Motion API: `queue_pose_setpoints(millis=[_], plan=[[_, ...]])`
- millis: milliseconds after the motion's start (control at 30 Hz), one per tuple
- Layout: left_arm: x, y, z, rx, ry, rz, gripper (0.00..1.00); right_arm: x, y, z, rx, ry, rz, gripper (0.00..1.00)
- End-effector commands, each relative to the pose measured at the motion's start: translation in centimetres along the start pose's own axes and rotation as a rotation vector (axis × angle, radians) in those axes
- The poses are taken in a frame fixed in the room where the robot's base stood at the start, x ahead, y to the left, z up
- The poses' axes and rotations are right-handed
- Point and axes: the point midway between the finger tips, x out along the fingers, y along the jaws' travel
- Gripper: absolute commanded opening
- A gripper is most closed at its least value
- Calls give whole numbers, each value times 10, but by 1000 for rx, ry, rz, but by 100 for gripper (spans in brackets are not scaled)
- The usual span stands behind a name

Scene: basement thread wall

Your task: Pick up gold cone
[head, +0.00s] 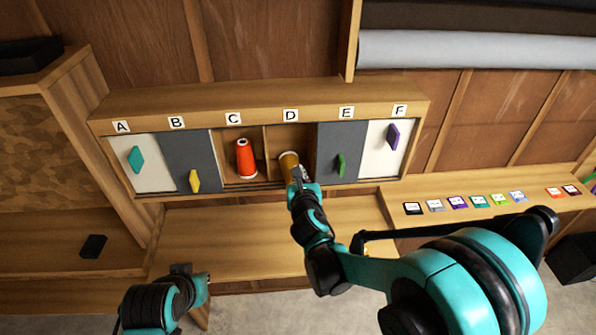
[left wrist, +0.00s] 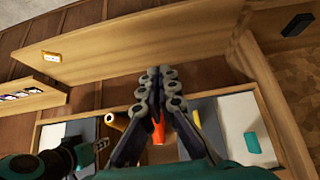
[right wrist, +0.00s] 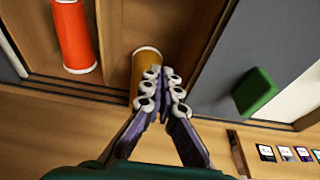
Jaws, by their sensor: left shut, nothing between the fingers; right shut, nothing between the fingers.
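The gold cone (head: 287,164) stands in the open compartment under label D of the wall cabinet (head: 262,103). It also shows in the right wrist view (right wrist: 144,64) and the left wrist view (left wrist: 117,121). My right gripper (head: 298,174) is shut and empty, its fingertips (right wrist: 162,72) at the cone's front right side, overlapping its lower part. I cannot tell whether they touch it. My left gripper (head: 181,268) is shut and empty, low and in front of the cabinet; its fingers (left wrist: 158,72) fill the middle of the left wrist view.
A red-orange cone (head: 245,158) stands in compartment C. Grey panels with yellow (head: 194,181) and green handles (head: 341,165) flank the open compartments. White panels with teal (head: 136,159) and purple handles (head: 393,136) are at the ends. Several coloured cards (head: 459,202) lie on the right ledge.

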Motion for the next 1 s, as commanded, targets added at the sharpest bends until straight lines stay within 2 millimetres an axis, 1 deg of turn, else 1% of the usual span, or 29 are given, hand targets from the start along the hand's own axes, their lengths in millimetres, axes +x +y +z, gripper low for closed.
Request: queue_pose_setpoints(millis=[167,200,267,300,333,367,400,433,567,800,1000], plan=[[-1,0,-1,0,0,0,0,0,0,2,-1,-1,1,0],[-1,0,-1,0,0,0,3,0,0,2,-1,-1,1,0],[-1,0,-1,0,1,1,18,0,0,2,-1,-1,1,0],[0,1,-3,1,3,5,29,0,0,2,-1,-1,1,0],[0,3,-5,2,6,10,37,0,0,2,-1,-1,1,0],[2,5,-7,3,11,17,45,0,0,2,-1,-1,1,0],[4,8,-12,5,18,30,55,0,0,2,-1,-1,1,0],[6,12,-17,8,26,42,62,0,0,2,-1,-1,1,0],[20,34,-47,21,81,120,62,0,0,2,-1,-2,1,0],[55,84,-112,34,224,285,62,0,0,2,-1,-2,1,0],[85,119,-157,21,349,395,62,0,0,2,-1,-2,1,0]])
